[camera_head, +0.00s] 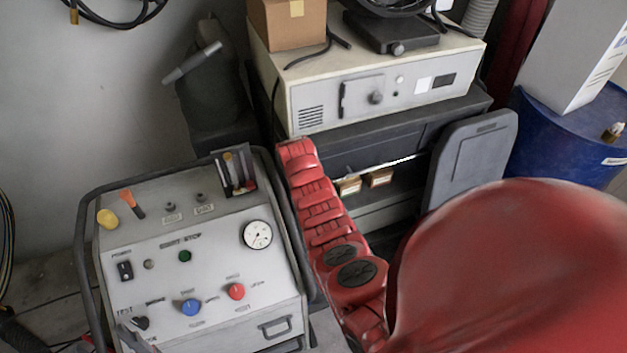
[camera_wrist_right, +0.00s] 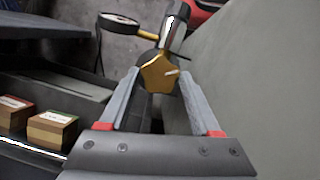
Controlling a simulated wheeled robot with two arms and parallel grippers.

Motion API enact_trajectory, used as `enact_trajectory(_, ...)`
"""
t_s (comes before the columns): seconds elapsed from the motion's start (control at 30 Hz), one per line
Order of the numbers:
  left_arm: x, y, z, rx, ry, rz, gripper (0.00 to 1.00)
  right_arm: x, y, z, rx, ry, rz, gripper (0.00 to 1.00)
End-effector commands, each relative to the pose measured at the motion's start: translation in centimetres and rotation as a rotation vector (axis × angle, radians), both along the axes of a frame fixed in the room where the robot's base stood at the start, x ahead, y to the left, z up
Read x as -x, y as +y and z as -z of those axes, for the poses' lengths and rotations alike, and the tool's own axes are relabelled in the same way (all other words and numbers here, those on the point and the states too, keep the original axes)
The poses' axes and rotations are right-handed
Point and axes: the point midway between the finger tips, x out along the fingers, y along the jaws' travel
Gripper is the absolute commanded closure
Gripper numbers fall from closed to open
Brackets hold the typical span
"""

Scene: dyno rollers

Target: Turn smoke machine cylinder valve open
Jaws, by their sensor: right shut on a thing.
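In the right wrist view, a gold, lobed valve knob (camera_wrist_right: 158,74) sits on a bright metal fitting (camera_wrist_right: 174,30). A round gauge (camera_wrist_right: 119,24) juts out to its left. My right gripper (camera_wrist_right: 160,76) has its two grey fingers on either side of the knob and is shut on it. The cylinder body below is hidden. In the head view the grey smoke machine panel (camera_head: 205,255) stands at lower left, with a dial gauge (camera_head: 257,235) and coloured knobs. I cannot make out the valve or my right gripper there.
A beige equipment box (camera_head: 380,95) stands on a dark case behind the panel. Small wooden blocks (camera_head: 380,177) sit in the case's open shelf; they also show in the wrist view (camera_wrist_right: 51,130). A blue drum (camera_head: 575,140) stands at right. A grey wall is close right in the wrist view.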

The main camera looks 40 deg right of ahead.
Motion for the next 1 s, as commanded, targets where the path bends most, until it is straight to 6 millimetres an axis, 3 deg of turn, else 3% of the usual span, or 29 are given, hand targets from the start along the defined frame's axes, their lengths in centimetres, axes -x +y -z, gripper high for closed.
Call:
enact_trajectory(0.43, 0.0, 0.0, 0.0, 0.000, 0.000, 0.000, 0.37, 0.0, 0.0, 0.0, 0.000, 0.000, -0.008, 0.91)
enact_trajectory(0.47, 0.0, 0.0, 0.0, 0.000, 0.000, 0.000, 0.37, 0.0, 0.0, 0.0, 0.000, 0.000, -0.008, 0.30)
enact_trajectory(0.6, 0.0, 0.0, 0.0, 0.000, 0.000, 0.000, 0.37, 0.0, 0.0, 0.0, 0.000, 0.000, -0.008, 0.06)
enact_trajectory(0.87, 0.0, 0.0, 0.0, 0.000, 0.000, 0.000, 0.37, 0.0, 0.0, 0.0, 0.000, 0.000, -0.006, 0.06)
enact_trajectory(1.0, 0.0, 0.0, -0.4, 0.000, 0.000, 0.000, 0.37, -0.5, 0.0, -1.1, 0.001, -0.003, -0.008, 0.06)
